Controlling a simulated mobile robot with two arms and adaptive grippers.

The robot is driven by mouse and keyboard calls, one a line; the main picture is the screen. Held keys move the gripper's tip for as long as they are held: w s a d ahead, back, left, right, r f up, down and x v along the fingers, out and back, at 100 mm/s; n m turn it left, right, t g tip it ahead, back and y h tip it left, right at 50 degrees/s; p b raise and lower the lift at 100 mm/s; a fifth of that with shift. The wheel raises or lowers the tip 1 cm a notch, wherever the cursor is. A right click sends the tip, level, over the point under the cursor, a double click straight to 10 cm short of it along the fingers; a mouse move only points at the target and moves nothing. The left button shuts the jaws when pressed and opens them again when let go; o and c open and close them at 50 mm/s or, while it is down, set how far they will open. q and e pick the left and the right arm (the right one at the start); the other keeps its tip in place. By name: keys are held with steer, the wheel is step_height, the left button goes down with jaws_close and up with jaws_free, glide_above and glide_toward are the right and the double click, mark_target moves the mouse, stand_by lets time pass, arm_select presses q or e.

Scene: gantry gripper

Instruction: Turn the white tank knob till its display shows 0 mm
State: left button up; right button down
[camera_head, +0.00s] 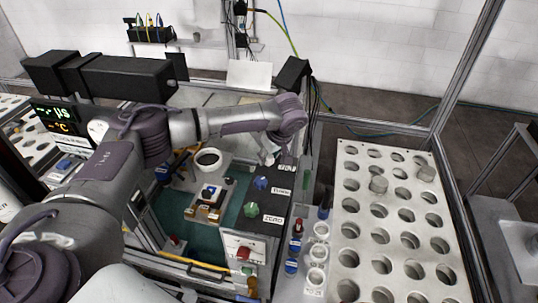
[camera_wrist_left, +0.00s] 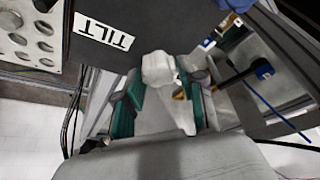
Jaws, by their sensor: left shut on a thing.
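The white knob (camera_wrist_left: 158,70) sits between the fingers of my left gripper (camera_wrist_left: 160,92) in the left wrist view. The gripper is shut on it, close beside a dark panel with a TILT label (camera_wrist_left: 103,32). In the head view my left gripper (camera_head: 266,154) points down at the back of the dark panel, and the arm and fingers hide the knob there. I cannot make out a display reading in mm. My right gripper is not in view.
A blue knob (camera_head: 261,183) and a green knob (camera_head: 250,210) stand on the dark panel, near the gripper. A metal rack with round holes (camera_head: 392,215) fills the right. A dark display with µS and °C (camera_head: 55,118) is at the left. Frame posts surround the bench.

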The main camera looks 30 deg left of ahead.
arm_select(q)
steer(key=m+t, duration=0.1)
steer(key=m, duration=0.2)
steer(key=m+h, duration=0.1)
steer(key=m, duration=0.2)
steer(key=shift+s+t+h, duration=0.1)
steer(key=shift+t+h, duration=0.2)
steer(key=shift+t, duration=0.1)
steer(key=m+h, duration=0.1)
steer(key=m, duration=0.1)
steer(key=m+h, duration=0.1)
steer(key=m, duration=0.2)
steer(key=shift+a+m+t, duration=0.15)
steer(key=shift+m+t, duration=0.15)
steer(key=shift+t, duration=0.1)
steer(key=m+h, duration=0.2)
steer(key=m, duration=0.3)
steer(key=m+h, duration=0.1)
steer(key=m, duration=0.1)
steer(key=m+g, duration=0.1)
steer(key=m, duration=0.2)
steer(key=shift+h, duration=0.4)
steer(key=shift+m+g, duration=0.4)
steer(key=o, duration=1.1)
steer(key=shift+a, duration=0.1)
